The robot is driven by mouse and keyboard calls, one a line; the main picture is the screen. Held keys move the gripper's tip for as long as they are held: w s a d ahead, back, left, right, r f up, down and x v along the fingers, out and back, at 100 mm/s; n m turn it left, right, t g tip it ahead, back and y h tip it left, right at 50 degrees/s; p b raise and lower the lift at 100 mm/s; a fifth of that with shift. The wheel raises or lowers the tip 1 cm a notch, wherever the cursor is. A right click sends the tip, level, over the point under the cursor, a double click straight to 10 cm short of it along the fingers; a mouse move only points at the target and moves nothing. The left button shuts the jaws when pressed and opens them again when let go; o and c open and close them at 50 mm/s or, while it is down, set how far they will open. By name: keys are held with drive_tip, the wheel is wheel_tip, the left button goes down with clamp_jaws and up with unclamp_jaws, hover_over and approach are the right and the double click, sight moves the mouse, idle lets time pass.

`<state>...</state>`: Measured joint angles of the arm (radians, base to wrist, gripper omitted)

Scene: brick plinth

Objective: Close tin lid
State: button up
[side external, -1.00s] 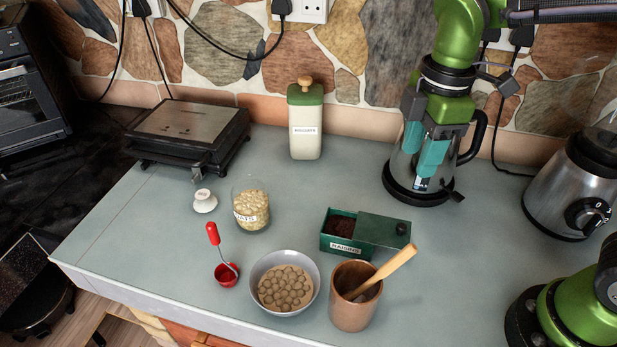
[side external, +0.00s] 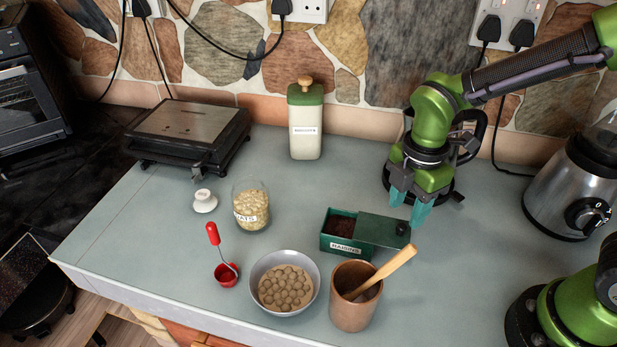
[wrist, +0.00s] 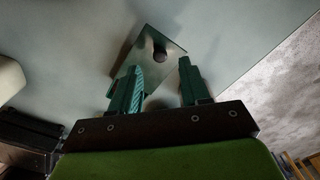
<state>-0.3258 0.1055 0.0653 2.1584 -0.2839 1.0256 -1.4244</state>
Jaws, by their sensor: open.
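A green tin (side external: 338,242) labelled as raisins stands on the counter with dark contents showing. Its flat green lid (side external: 375,231) is slid out to the right, leaving the left part of the tin uncovered. A dark round knob (side external: 403,228) sits near the lid's right end. My gripper (side external: 408,212) is open and empty, with teal fingers pointing down just behind the knob. In the wrist view the lid (wrist: 165,68) and its knob (wrist: 159,55) show beyond and between the fingers (wrist: 160,80). I cannot tell the exact height of the fingertips above the lid.
A brown cup (side external: 352,312) with a wooden pestle (side external: 385,270) leaning right stands in front of the tin. A bowl of round pieces (side external: 304,262), a red scoop (side external: 226,274) and an oats jar (side external: 251,208) are to the left. A kettle (side external: 470,140) stands behind my gripper.

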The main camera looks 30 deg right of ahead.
sight(402, 226)
drive_tip(key=shift+f, duration=2.05)
drive_tip(key=shift+c, duration=0.4)
clamp_jaws()
